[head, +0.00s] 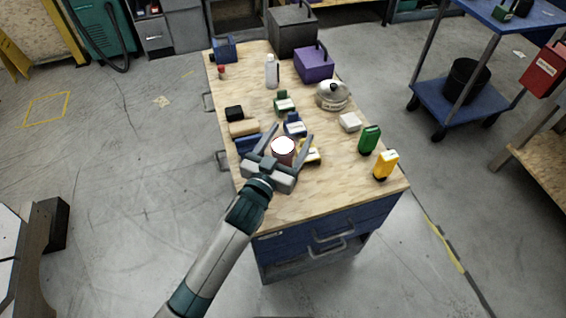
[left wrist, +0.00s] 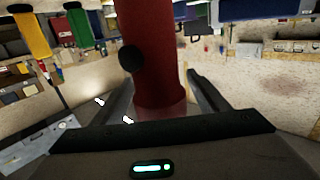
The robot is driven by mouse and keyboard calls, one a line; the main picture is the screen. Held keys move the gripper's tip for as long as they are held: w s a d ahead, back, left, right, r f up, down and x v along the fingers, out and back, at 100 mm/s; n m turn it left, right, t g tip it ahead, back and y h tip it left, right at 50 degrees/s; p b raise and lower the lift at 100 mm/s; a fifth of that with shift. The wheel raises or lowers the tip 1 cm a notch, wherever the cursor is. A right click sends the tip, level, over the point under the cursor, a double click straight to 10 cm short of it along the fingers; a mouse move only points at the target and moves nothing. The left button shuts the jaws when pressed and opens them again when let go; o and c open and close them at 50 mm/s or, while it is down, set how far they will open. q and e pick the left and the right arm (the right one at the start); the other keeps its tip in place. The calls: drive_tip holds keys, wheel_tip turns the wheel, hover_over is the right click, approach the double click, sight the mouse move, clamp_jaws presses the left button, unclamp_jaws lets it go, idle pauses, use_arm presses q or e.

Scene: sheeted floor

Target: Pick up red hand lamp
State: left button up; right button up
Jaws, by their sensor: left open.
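The red hand lamp stands upright on the wooden worktop (head: 305,203). In the head view I see its pale round top and dark red rim (head: 283,148). In the left wrist view it is a large red cylinder (left wrist: 155,55) with a black round knob, and a clear paler end lies towards the gripper. My left gripper (head: 291,134) is open, with one finger on each side of the lamp. Gaps show between the lamp and the fingers in the left wrist view. My right gripper is not in view.
A green lamp (head: 369,139) and a yellow lamp (head: 386,164) stand at the right edge. The worktop's near end is clear.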

use_arm(q)
drive_tip(key=shift+c, duration=0.9)
drive_tip(key=c, duration=1.4)
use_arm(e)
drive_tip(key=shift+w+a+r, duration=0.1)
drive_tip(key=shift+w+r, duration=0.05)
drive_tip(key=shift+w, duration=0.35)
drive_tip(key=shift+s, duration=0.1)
